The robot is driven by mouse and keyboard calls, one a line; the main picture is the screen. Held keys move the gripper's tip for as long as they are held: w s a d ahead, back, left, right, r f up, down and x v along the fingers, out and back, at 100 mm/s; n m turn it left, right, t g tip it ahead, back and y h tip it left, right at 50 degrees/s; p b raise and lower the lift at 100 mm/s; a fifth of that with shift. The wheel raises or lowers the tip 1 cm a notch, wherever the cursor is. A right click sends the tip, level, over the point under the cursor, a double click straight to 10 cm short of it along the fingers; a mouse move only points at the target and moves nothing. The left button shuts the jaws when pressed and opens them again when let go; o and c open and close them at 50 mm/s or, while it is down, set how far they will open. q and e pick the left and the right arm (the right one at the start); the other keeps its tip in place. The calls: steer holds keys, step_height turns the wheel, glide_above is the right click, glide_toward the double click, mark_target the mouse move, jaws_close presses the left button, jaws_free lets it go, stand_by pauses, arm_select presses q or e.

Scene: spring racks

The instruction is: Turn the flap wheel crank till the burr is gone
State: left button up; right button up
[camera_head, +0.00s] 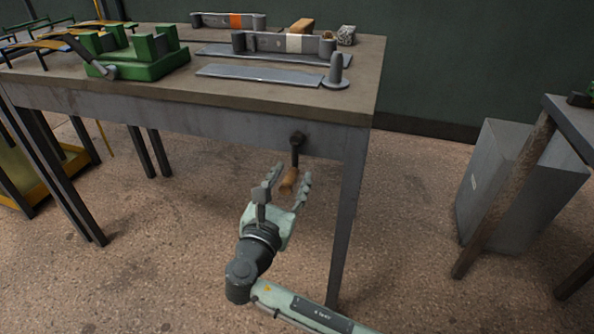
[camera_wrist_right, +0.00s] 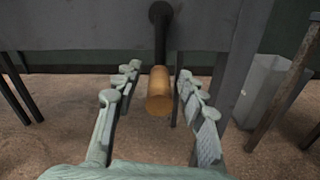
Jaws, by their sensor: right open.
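The crank has a dark arm (camera_head: 297,147) fixed to the front face of the workbench and a wooden handle (camera_head: 287,181) at its lower end. My right gripper (camera_head: 289,184) is open, with its fingers on either side of the handle. In the right wrist view the wooden handle (camera_wrist_right: 160,91) lies between the open fingertips (camera_wrist_right: 155,80), with a gap on both sides. The crank arm (camera_wrist_right: 161,35) hangs down there. I cannot make out the flap wheel or a burr for certain. My left gripper does not show.
The workbench (camera_head: 225,105) carries a green fixture (camera_head: 140,55), leaf-spring pieces (camera_head: 285,43), a flat metal strip (camera_head: 260,75) and an upright metal peg (camera_head: 336,70). A table leg (camera_head: 345,220) stands right of my gripper. A grey cabinet (camera_head: 505,180) stands farther right.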

steer(key=shift+w, duration=0.1)
stand_by(0.3)
jaws_close()
